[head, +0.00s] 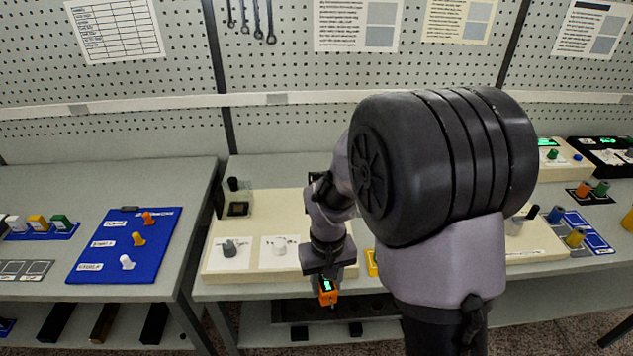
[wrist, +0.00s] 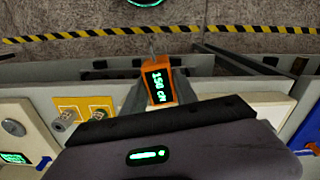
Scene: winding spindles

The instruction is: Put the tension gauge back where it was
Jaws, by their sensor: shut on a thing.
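The tension gauge (head: 327,291) is a small orange device with a green-lit display. In the head view it hangs below my gripper (head: 325,276), by the front edge of the middle bench. In the wrist view the gauge (wrist: 156,84) sits between the fingers of my gripper (wrist: 150,94), which are shut on it. Its display there reads about "150 CN" and a thin prong points away from the gripper. The place it came from cannot be made out.
A cream panel (head: 262,205) with knobs lies on the middle bench. A blue board (head: 112,268) with coloured pegs is on the left bench. A yellow plate (wrist: 101,107) with metal fittings shows in the wrist view. A striped line (wrist: 60,35) crosses the floor. My arm hides much of the bench.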

